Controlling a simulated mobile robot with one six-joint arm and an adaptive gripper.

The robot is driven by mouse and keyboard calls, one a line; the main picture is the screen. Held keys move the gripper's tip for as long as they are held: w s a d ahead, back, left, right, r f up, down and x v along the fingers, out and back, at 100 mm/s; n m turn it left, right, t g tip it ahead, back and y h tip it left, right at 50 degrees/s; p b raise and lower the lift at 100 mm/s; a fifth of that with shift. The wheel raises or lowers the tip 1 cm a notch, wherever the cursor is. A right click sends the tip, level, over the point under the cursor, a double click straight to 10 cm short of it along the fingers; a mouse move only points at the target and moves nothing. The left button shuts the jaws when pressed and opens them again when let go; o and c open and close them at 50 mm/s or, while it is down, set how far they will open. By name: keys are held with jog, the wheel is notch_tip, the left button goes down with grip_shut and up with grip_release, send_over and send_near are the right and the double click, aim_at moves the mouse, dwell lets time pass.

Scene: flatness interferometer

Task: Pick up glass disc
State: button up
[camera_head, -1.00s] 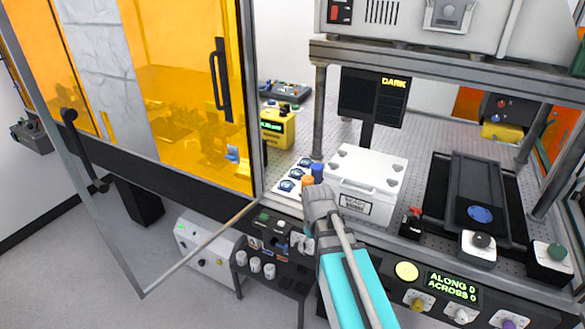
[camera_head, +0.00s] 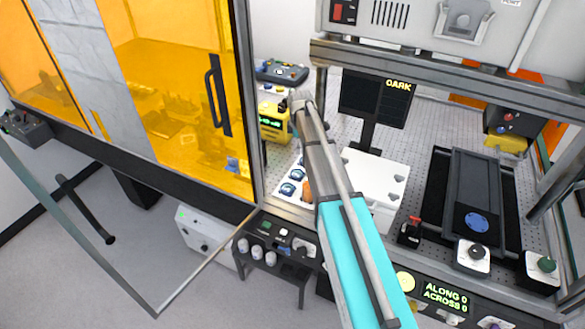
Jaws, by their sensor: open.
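A white tray (camera_head: 281,195) stands on the perforated bench, left of the white box. Several small round blue-grey discs (camera_head: 287,189) with dark shading sit in it; I cannot tell which is the glass disc, or whether any of them is glass. My arm reaches up from the lower right across the tray's right side, with its grey far end over the bench near the yellow device. My gripper's fingers do not show; they are hidden behind or beyond the arm's end. An orange piece (camera_head: 307,191) shows beside the arm at the tray's right edge.
A yellow device (camera_head: 272,130) stands behind the tray. A white box (camera_head: 375,178) is partly covered by my arm. A black stage with a blue round piece (camera_head: 477,222) lies right. A "DARK" screen (camera_head: 376,100) stands behind. An open glass door (camera_head: 75,225) hangs at left.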

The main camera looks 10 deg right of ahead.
jog(key=shift+a, duration=0.1)
dwell(0.3)
jog(key=b, duration=0.9)
send_over(297, 173)
notch_tip(297, 173, down, 8)
jog(key=shift+f, duration=0.25)
jog(key=shift+f, duration=0.1)
jog(key=shift+f+b, duration=2.45)
jog(key=shift+f, duration=0.05)
jog(key=c, duration=1)
jog(key=shift+r, duration=0.25)
